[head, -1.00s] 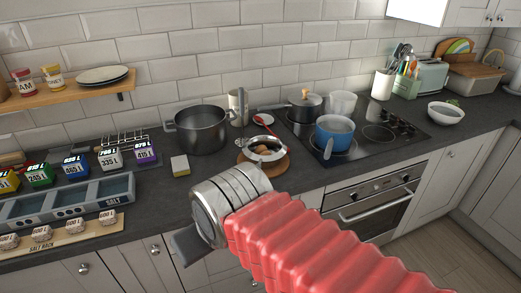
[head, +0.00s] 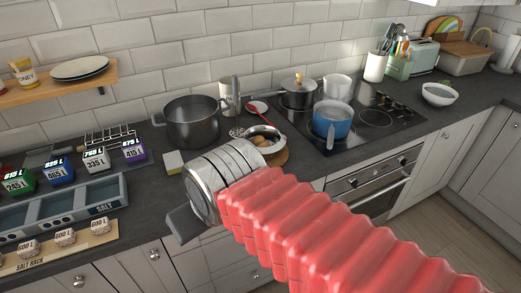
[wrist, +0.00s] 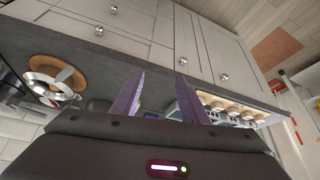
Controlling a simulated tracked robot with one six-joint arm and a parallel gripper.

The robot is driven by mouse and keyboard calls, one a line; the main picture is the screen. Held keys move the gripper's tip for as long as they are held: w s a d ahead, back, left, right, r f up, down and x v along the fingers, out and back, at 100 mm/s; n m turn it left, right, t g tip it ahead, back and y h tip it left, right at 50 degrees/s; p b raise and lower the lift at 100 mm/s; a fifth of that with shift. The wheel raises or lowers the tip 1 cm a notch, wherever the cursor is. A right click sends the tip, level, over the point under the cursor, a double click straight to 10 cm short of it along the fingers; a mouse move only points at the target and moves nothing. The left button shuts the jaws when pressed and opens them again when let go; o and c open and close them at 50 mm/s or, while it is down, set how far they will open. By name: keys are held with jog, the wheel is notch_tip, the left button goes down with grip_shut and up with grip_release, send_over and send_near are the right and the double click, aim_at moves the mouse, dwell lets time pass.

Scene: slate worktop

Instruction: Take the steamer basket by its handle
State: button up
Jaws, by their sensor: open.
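The steamer basket (head: 274,131) appears to be the round metal vessel with brown, egg-like things in it, on a round wooden board (head: 279,157) left of the hob. My arm covers its near side in the head view. In the wrist view the basket (wrist: 40,77) is at the left edge, with a pale bar, apparently its handle, across it. My gripper (wrist: 157,74) is open, its two purple-grey fingers apart with nothing between them. It is left of and nearer than the basket, over the worktop's front edge, not touching it.
A large dark pot (head: 193,126) stands behind, with a yellow and white sponge (head: 173,162) beside it. A blue pan (head: 331,121) is on the hob. A compartment tray (head: 75,207) and salt rack (head: 60,247) are at left.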

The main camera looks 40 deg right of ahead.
jog(key=w+d+r+m+h, duration=0.1)
jog(key=w+d+m, duration=0.3)
jog(key=d, duration=0.8)
jog(key=w+d+r+m+g+h, duration=0.1)
jog(key=w+d+m, duration=0.3)
jog(key=d, duration=0.8)
jog(key=shift+w+d+r+m, duration=0.15)
jog(key=shift+d+r+m, duration=0.15)
jog(key=shift+r+m, duration=0.5)
jog(key=shift+f, duration=0.3)
jog(key=x, duration=0.8)
jog(key=shift+w+f, duration=0.2)
